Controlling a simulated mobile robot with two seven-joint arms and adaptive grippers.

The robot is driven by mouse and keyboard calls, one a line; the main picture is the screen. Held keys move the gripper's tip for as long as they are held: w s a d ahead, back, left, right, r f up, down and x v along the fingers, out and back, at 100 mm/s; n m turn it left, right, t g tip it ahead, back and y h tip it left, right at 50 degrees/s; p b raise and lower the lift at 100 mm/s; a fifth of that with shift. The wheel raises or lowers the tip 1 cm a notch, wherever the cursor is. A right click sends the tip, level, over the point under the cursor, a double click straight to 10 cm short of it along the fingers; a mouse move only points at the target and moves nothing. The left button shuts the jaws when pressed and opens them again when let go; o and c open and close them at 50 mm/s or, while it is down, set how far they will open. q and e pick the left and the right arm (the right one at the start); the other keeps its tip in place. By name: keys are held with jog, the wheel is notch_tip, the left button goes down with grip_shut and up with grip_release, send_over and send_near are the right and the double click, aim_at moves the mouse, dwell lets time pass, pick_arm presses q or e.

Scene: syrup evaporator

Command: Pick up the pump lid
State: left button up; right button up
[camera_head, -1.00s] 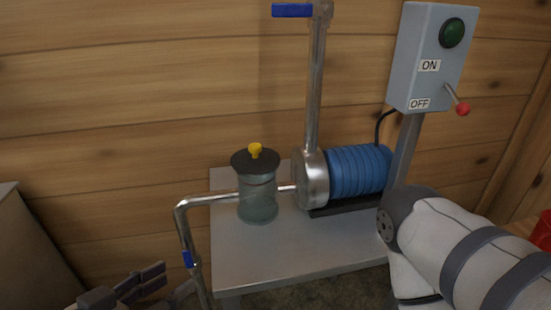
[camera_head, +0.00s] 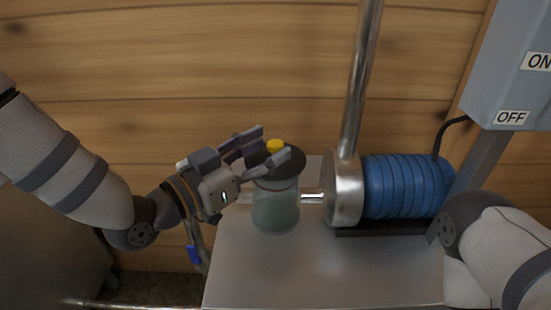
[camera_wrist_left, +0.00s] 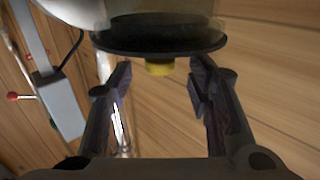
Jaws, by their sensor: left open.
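The pump lid (camera_head: 266,157) is a dark disc with a yellow knob (camera_head: 275,146) on top. It sits on a greenish glass jar (camera_head: 275,208) on the metal table. My left gripper (camera_head: 268,152) is open at the lid, with its fingers on either side of the knob in the head view. In the left wrist view the lid (camera_wrist_left: 160,46) appears upside down at the top, and its yellow knob (camera_wrist_left: 160,68) lies beyond and between the open fingertips (camera_wrist_left: 158,82). I cannot tell whether a finger touches the lid. My right gripper is out of view.
A blue ribbed pump motor (camera_head: 405,187) with a metal housing and upright pipe (camera_head: 358,80) stands right of the jar. A grey ON/OFF switch box (camera_head: 510,75) is at the right. The metal table's (camera_head: 300,270) front is clear. A wooden wall is behind.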

pick_arm(q)
jog(key=x, duration=0.2)
jog(key=shift+w+d, duration=0.3)
grip_shut()
jog(key=shift+r, duration=0.1)
